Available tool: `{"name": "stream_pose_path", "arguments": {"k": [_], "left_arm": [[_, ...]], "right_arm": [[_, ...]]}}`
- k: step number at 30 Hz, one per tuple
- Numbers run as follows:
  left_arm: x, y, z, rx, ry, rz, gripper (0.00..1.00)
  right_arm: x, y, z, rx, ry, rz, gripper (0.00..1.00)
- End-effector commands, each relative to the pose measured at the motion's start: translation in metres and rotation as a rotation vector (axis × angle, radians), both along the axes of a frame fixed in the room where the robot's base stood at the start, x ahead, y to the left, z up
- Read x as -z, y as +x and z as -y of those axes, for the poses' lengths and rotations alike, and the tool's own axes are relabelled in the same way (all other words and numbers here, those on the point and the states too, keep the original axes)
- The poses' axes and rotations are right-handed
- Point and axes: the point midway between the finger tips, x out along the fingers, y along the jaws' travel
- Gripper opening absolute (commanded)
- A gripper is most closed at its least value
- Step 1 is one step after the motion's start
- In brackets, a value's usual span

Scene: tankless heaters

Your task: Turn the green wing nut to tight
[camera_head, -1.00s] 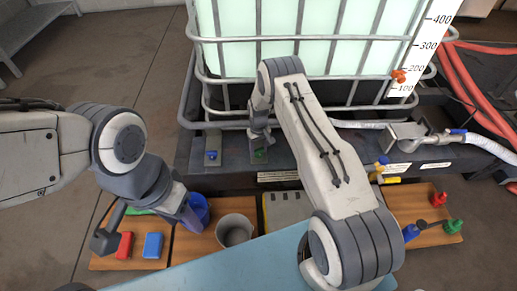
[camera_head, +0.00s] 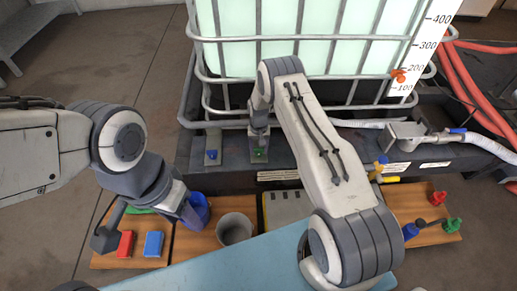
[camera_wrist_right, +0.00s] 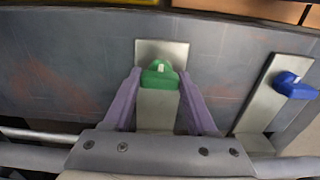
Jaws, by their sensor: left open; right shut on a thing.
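The green wing nut (camera_head: 259,154) sits on a grey upright plate on the dark ledge in front of the tank. In the right wrist view the green wing nut (camera_wrist_right: 160,77) stands between the two purple fingers of my right gripper (camera_wrist_right: 161,82). My right gripper (camera_head: 259,148) is shut on it, one finger on each side. A white mark shows on top of the nut. My left gripper (camera_head: 193,213) is open, down at the left by the blue cup, far from the nut; its fingertips are hard to make out.
A blue wing nut (camera_head: 212,154) on a similar plate stands just left of the green one; it also shows in the right wrist view (camera_wrist_right: 294,86). The tank's metal cage bars (camera_head: 240,122) run close behind. Blue cup (camera_head: 198,209), grey cup (camera_head: 234,229) and blocks stand in front.

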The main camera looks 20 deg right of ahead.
Motion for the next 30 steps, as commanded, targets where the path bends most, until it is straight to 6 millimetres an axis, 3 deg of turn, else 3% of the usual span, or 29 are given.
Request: {"name": "stream_pose_path", "arguments": {"k": [5,6,8,20,30], "left_arm": [[0.0,0.0,0.0,0.0,0.0,0.0,0.5],[0.0,0.0,0.0,0.0,0.0,0.0,0.5],[0.0,0.0,0.0,0.0,0.0,0.0,0.5],[-0.003,0.0,0.0,0.0,0.0,0.0,0.5],[-0.029,0.0,0.0,0.0,0.0,0.0,0.5]], "right_arm": [[0.0,0.001,0.0,0.005,0.0,0.002,0.02],[0.0,0.001,0.0,0.005,0.0,0.002,0.65],[0.0,0.001,0.0,0.005,0.0,0.002,0.88],[-0.007,0.001,0.0,0.002,0.0,0.002,0.88],[-0.072,0.001,0.0,0.002,0.001,0.004,0.88]]}}
